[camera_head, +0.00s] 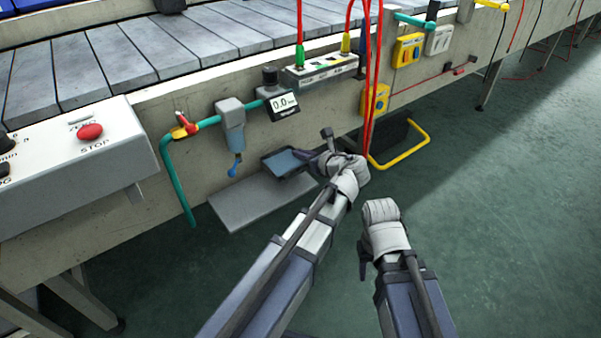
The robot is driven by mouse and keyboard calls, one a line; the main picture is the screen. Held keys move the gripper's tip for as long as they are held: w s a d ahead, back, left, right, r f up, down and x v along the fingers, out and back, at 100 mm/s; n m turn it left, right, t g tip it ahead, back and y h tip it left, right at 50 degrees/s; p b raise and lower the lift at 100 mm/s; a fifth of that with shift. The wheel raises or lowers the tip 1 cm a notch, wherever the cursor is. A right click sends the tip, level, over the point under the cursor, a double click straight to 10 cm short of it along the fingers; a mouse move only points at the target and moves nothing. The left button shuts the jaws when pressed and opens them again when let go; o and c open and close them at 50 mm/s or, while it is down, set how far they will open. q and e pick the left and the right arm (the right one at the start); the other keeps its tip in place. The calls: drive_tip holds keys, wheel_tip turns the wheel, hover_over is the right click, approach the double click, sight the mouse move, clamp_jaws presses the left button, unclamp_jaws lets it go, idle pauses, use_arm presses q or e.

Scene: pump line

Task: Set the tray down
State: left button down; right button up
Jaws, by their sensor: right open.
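A small dark tray (270,162) with a blue-grey inside shows just past the end of my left arm, below the pump line's side wall. My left gripper (312,157) is at the tray's right edge, with its dark fingers closed on the rim. The tray overlaps the far part of a grey ledge (243,205) in the picture; I cannot tell whether it touches it. My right gripper (366,262) is open, lower and to the right, apart from the tray. Its fingertips are mostly hidden by its own wrist.
Above the tray are a filter unit (231,125), a gauge reading 0.0 (282,103) and a teal pipe (178,180). Red hoses (372,80) hang close to my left wrist. Green floor (500,230) is clear at right.

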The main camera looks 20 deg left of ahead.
sight(301, 162)
use_arm(q)
drive_tip(key=shift+f, duration=0.1)
wheel_tip(301, 162, down, 4)
drive_tip(key=b, duration=0.3)
drive_tip(key=shift+b, duration=0.4)
drive_tip(key=shift+r, duration=0.2)
drive_tip(key=shift+f, duration=0.15)
drive_tip(key=c, duration=1)
unclamp_jaws()
drive_tip(key=shift+c, duration=0.2)
